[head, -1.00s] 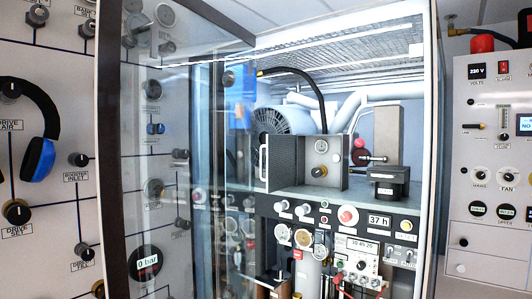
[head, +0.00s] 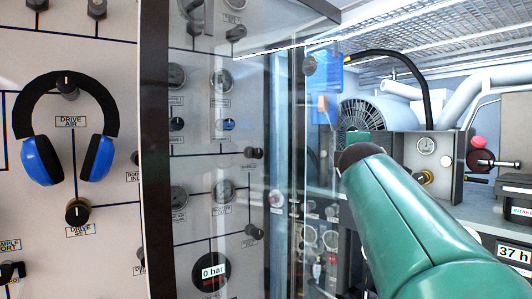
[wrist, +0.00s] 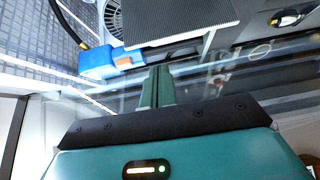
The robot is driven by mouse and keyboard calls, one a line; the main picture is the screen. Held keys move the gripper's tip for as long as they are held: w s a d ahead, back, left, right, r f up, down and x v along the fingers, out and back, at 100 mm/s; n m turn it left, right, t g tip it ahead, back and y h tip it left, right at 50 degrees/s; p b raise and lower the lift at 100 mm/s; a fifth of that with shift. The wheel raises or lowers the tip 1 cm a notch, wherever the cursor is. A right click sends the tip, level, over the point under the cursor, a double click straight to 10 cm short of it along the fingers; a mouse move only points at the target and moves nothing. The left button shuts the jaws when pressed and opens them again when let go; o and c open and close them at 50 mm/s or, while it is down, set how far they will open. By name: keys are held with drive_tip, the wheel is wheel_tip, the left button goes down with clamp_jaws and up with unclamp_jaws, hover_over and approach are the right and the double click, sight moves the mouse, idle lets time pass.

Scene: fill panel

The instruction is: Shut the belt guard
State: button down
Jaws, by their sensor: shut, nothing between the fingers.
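A dark, finely meshed panel (wrist: 185,22), which looks like the belt guard, shows at the top of the wrist view beside the round fan grille (wrist: 114,14). In the head view my green arm hides most of that place, between the finned motor (head: 362,124) and the grey gauge box (head: 428,158). My gripper (wrist: 158,82) is shut and empty. Its fingers point toward the panel's lower edge in the wrist picture. I cannot tell whether they touch it. The fingers are not clear in the head view.
A glass door (head: 240,170) with a dark frame stands open at the left of the cabinet. A blue box (wrist: 100,62) with a cable is close to my fingers. Blue headphones (head: 42,160) hang on the left wall panel. Knobs and pipes crowd the cabinet.

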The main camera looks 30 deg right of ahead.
drive_tip(key=x, duration=0.9)
drive_tip(key=shift+w, duration=0.25)
drive_tip(key=shift+s+d+r, duration=0.1)
drive_tip(key=shift+s, duration=0.1)
